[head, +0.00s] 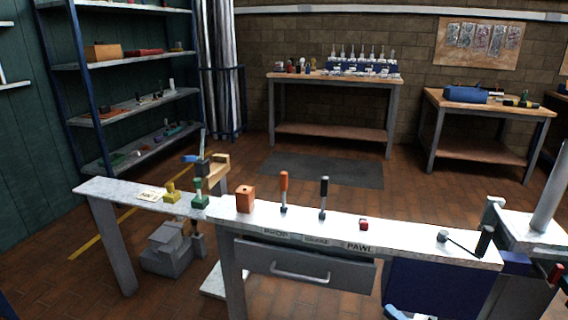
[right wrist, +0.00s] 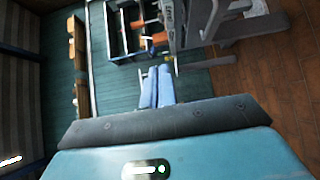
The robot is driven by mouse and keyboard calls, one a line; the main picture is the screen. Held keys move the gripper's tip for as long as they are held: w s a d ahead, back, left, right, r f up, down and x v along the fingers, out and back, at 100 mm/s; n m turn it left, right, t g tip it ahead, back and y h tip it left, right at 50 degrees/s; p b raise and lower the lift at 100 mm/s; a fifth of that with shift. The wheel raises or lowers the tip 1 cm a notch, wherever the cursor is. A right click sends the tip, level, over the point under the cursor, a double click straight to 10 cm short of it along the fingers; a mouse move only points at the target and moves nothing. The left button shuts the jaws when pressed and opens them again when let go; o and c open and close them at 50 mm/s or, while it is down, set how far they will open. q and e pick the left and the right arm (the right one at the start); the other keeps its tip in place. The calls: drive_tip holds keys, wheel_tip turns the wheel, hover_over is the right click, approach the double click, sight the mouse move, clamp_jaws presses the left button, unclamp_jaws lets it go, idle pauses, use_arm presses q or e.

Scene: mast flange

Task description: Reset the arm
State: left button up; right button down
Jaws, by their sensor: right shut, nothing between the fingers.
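My right gripper (head: 394,312) shows only as a small light-blue piece at the bottom edge of the head view, below the bench's drawer side. In the right wrist view its two blue fingers (right wrist: 158,72) lie side by side, shut, with nothing between them. My left gripper is not in view. On the narrow bench (head: 400,238) stand an orange-topped lever (head: 284,190) and a black-topped lever (head: 323,196), both upright. A dark rod with a grey knob (head: 442,236) lies at the bench's right end. No gripper touches these.
The bench also holds an orange block (head: 245,199), a small red block (head: 364,224), and green (head: 199,196) and yellow (head: 171,193) pieces. A grey drawer (head: 300,270) is under it. Shelves (head: 125,105) stand back left, tables (head: 335,79) at the back. The floor around the dark mat (head: 320,170) is clear.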

use_arm(q)
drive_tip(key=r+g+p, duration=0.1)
drive_tip(key=p, duration=0.5)
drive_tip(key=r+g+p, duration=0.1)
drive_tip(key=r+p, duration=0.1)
drive_tip(key=p, duration=0.4)
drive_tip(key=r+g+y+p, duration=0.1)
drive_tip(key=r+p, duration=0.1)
drive_tip(key=p, duration=0.5)
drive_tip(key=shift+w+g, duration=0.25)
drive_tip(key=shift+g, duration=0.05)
use_arm(e)
drive_tip(key=s+a+r+m+g+h, duration=0.2)
drive_tip(key=s+a+r+m, duration=0.2)
drive_tip(key=s+m, duration=0.5)
drive_tip(key=s+a+r+m+g+h, duration=0.3)
drive_tip(key=s+a+r+m, duration=0.2)
drive_tip(key=s+m, duration=0.4)
drive_tip(key=m, duration=0.3)
drive_tip(key=shift+s+a+r+h, duration=0.15)
drive_tip(key=shift+s+r+h, duration=0.1)
drive_tip(key=shift+s+h, duration=0.05)
